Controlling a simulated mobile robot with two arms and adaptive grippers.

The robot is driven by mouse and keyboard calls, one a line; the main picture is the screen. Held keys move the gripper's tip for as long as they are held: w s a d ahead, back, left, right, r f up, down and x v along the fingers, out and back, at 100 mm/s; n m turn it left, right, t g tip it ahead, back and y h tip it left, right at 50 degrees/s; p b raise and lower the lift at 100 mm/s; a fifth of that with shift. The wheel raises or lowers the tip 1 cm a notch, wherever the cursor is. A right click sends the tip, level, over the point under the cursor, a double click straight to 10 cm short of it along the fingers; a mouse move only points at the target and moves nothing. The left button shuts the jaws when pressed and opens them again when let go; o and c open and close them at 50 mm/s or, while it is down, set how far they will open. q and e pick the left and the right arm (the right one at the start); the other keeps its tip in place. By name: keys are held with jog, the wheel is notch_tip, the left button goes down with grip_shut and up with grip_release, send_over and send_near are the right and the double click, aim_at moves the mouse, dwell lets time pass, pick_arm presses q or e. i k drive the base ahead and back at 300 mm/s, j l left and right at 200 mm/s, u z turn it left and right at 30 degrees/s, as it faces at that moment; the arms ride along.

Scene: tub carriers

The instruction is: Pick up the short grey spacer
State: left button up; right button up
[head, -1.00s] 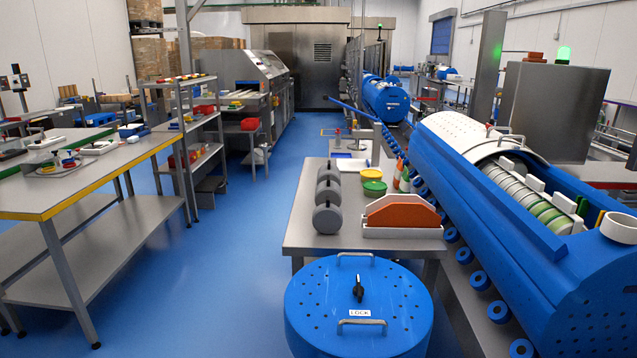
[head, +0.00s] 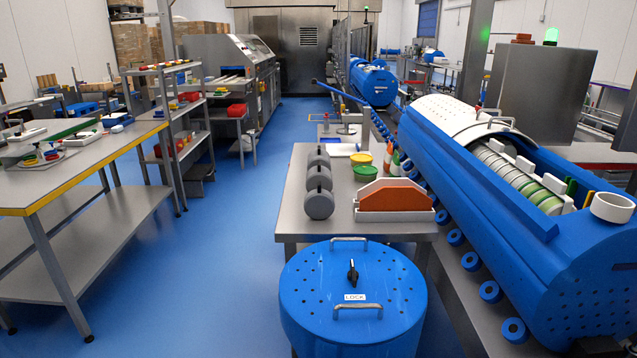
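Three grey spacer-like pieces with rounded ends stand in a row on the small steel table (head: 290,212): a near one (head: 319,204), a middle one (head: 318,178) and a far one (head: 318,156). They overlap in the head view, so I cannot tell which is the short one or compare their lengths. Neither of my grippers is clearly visible. A small dark shape (head: 597,346) shows at the bottom right edge; I cannot tell what it is.
A blue lidded drum (head: 310,300) stands before the table. A white holder (head: 395,216) with an orange plate, yellow and green bowls (head: 366,173) and bottles share the tabletop. A large blue tub carrier (head: 470,190) is at right. Blue floor (head: 215,270) is clear at left.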

aim_at(320, 204)
jog(key=k, duration=0.3)
jog(key=k+l+z, duration=0.1)
jog(key=k+z, duration=0.2)
jog(key=k, duration=0.2)
jog(key=k+l+z, duration=0.15)
jog(key=k+z, duration=0.2)
jog(key=i+j+z, duration=0.15)
jog(key=j+z, duration=0.25)
jog(key=i+j+z, duration=0.1)
jog(key=z, duration=0.3)
jog(key=j+z, duration=0.45)
jog(key=j, duration=0.7)
jog(key=i+j, duration=0.15)
jog(key=j, duration=1.2)
jog(key=i+j, duration=0.15)
jog(key=j, duration=0.55)
